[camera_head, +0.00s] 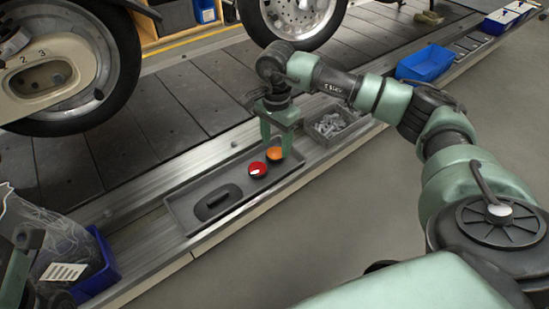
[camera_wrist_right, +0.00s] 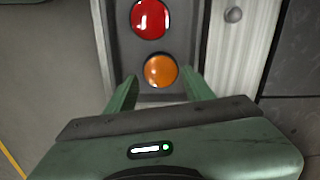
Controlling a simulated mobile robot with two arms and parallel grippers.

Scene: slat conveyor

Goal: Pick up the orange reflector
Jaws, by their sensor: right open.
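The orange reflector (camera_head: 274,154) is a small round disc in a long grey tray (camera_head: 180,212), near the tray's far right end. It also shows in the right wrist view (camera_wrist_right: 160,70). A red reflector (camera_head: 257,169) lies close beside it, and in the right wrist view (camera_wrist_right: 150,19) it is above the orange one. My right gripper (camera_head: 279,152) is open, with its fingers pointing down at the orange reflector. In the right wrist view, its fingertips (camera_wrist_right: 160,80) are on either side of the orange disc. I cannot tell whether they touch it. My left gripper is not clearly visible.
A dark oval part (camera_head: 217,203) lies in the tray's near end. A grey bin of metal parts (camera_head: 331,127) stands just beyond the tray. Blue bins (camera_head: 425,64) sit along the ledge. Wheels (camera_head: 295,15) stand on the slat conveyor behind. The floor at right is clear.

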